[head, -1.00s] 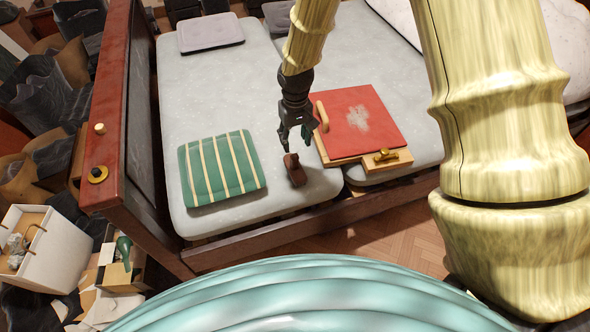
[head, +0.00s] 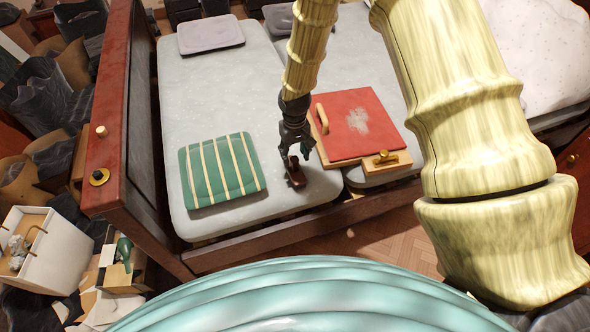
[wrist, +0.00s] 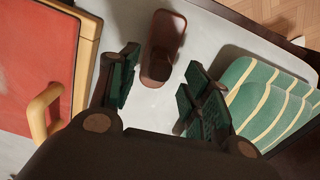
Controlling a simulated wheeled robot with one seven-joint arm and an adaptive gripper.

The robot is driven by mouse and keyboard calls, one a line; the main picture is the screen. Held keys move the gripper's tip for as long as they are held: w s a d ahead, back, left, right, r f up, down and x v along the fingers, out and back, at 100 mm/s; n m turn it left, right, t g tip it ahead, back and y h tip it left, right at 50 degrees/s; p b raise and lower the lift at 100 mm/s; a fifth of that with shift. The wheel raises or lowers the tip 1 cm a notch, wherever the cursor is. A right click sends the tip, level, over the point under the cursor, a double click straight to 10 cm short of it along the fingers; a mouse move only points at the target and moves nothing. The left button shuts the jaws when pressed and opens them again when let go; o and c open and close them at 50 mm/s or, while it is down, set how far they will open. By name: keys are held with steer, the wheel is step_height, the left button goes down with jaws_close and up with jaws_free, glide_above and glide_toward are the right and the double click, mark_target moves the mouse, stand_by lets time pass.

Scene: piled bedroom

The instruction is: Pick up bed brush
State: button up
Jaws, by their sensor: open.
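The bed brush looks like a small dark reddish-brown block (head: 295,179) on the grey mattress near the bed's front edge. In the wrist view the brush (wrist: 164,46) lies ahead of the fingertips, roughly centred between them, with its near end closest to the jaws. My gripper (head: 294,158) is above the brush and points down at it. In the wrist view my gripper (wrist: 157,90) has its green-padded fingers spread apart with nothing between them. In the head view the fingers partly hide the brush.
A green striped cushion (head: 222,169) lies left of the brush. A red-topped wooden board (head: 362,118) with a handle lies close on the right. The bed's wooden front rail (head: 250,243) runs below. A grey pillow (head: 210,34) lies farther back on open mattress.

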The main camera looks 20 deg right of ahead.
mark_target(295, 167)
steer(key=shift+w+f, duration=0.1)
steer(key=shift+f, duration=1.3)
jaws_close()
